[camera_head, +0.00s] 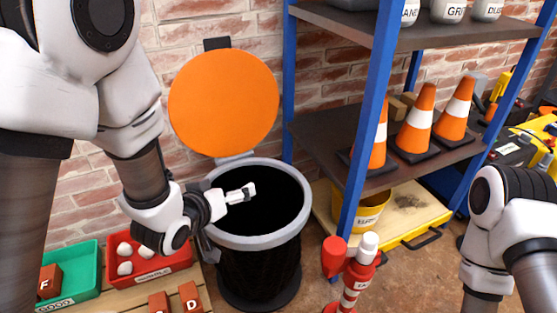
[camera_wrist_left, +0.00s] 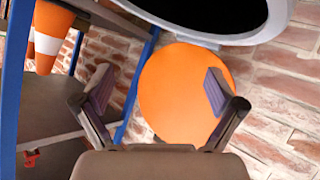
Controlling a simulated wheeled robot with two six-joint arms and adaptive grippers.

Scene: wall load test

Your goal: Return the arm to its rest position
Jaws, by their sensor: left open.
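My left arm (camera_head: 140,130) comes in from the left and bends down toward a round black bin (camera_head: 255,250) with a grey rim. My left gripper (camera_head: 243,192) is over the bin's dark opening in the head view. In the left wrist view my left gripper (camera_wrist_left: 158,92) is open, its two fingers wide apart with nothing between them. The bin's orange round lid (camera_head: 224,103) stands open against the brick wall; it shows behind the fingers in the wrist view (camera_wrist_left: 165,95). My right arm (camera_head: 515,230) is at the right edge; its gripper is out of view.
A blue-post shelf (camera_head: 369,120) with orange cones (camera_head: 415,120) stands right of the bin. A yellow bucket (camera_head: 365,210) and a red-and-white post (camera_head: 357,280) are near it. Green (camera_head: 85,262) and red (camera_head: 178,270) trays lie left of the bin, below my left arm.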

